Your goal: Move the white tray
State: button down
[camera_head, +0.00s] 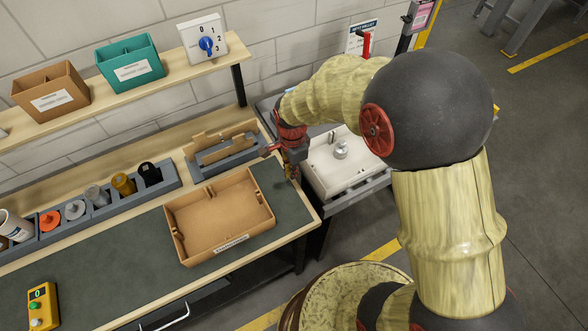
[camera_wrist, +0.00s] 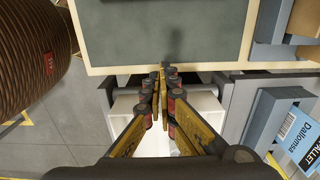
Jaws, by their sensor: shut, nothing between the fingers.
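The white tray (camera_head: 322,172) sits on a grey stand to the right of the workbench. A silver round piece (camera_head: 341,149) shows in it. My gripper (camera_head: 293,177) is at the left side of the tray, close to the bench's right end. I cannot tell whether it touches the tray. In the wrist view my gripper (camera_wrist: 163,74) is shut with its fingertips together and nothing between them. White parts of the tray (camera_wrist: 206,104) show behind and below the fingers. The fingers hide its middle, and my arm covers part of its right side in the head view.
A brown cardboard tray (camera_head: 221,215) lies on the workbench mat (camera_head: 130,240). A grey holder (camera_head: 223,164) with cardboard stands behind it. A rack of several coloured pieces (camera_head: 105,212) is on the left. A yellow button box (camera_head: 42,305) is at the front left. Floor is clear at right.

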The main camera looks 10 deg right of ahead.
aim_at(293, 188)
notch_tip(293, 188, down, 7)
jog(key=shift+b, duration=0.5)
jog(key=shift+w+d+r, duration=0.1)
jog(key=shift+w+d, duration=0.1)
jog(key=shift+d, duration=0.45)
jog(key=shift+w+d+r, duration=0.1)
jog(key=shift+w+d, duration=0.1)
jog(key=shift+d, duration=0.4)
jog(key=shift+w+d, duration=0.2)
jog(key=shift+d, duration=0.45)
jog(key=w+d, duration=0.5)
jog(key=d, duration=1.2)
jog(key=w+d, duration=0.6)
jog(key=d, duration=1.1)
jog(key=w+d+p, duration=0.1)
jog(key=w+d, duration=0.4)
jog(key=d, duration=1.2)
jog(key=shift+w+d, duration=0.15)
jog(key=shift+w, duration=0.15)
jog(key=s+a+r+p, duration=0.1)
jog(key=a+r, duration=0.3)
jog(key=r, duration=0.6)
